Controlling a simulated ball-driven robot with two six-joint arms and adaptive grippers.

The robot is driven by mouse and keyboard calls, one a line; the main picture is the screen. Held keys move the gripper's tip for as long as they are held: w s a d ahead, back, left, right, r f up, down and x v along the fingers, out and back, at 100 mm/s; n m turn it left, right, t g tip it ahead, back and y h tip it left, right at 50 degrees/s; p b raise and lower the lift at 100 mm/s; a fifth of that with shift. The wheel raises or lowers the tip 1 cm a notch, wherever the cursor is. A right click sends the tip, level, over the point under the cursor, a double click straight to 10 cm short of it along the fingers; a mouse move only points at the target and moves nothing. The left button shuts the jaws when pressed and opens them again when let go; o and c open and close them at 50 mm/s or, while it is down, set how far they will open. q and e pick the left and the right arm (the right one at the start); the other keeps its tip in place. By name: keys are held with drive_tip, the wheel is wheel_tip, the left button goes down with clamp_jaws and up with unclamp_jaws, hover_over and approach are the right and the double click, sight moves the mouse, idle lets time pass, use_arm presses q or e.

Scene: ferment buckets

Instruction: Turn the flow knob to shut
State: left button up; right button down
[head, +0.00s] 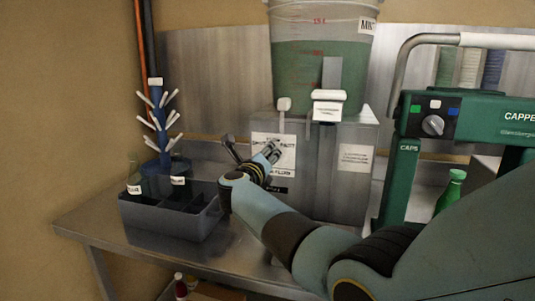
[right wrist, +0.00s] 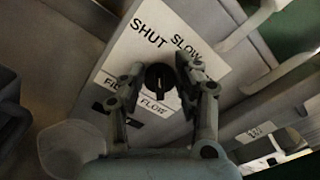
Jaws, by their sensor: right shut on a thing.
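The flow knob (right wrist: 160,77) is small, round and black, with a pale mark on its face. It sits on a white label plate (right wrist: 207,28) marked SHUT, SLOW and FLOW; which word its mark points to is hard to tell. My right gripper (right wrist: 160,80) has a finger on each side of the knob and is shut on it. In the head view the plate (head: 287,143) is on the front of a grey metal box (head: 315,180), and my right gripper (head: 264,155) covers the knob. My left gripper is not in view.
A bucket of green liquid (head: 320,65) stands on the box. A dark crate with bottles (head: 170,220) and a blue bottle tree (head: 158,125) stand left. A green capper machine (head: 450,115) and green bottle (head: 450,190) are right. The bench's front left (head: 90,232) is bare.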

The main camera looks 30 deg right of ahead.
drive_tip(key=shift+a+n, duration=0.1)
drive_tip(key=shift+n, duration=0.4)
drive_tip(key=c, duration=0.9)
unclamp_jaws()
drive_tip(key=shift+w, duration=0.1)
drive_tip(key=v, duration=0.7)
drive_tip(key=shift+a, duration=0.2)
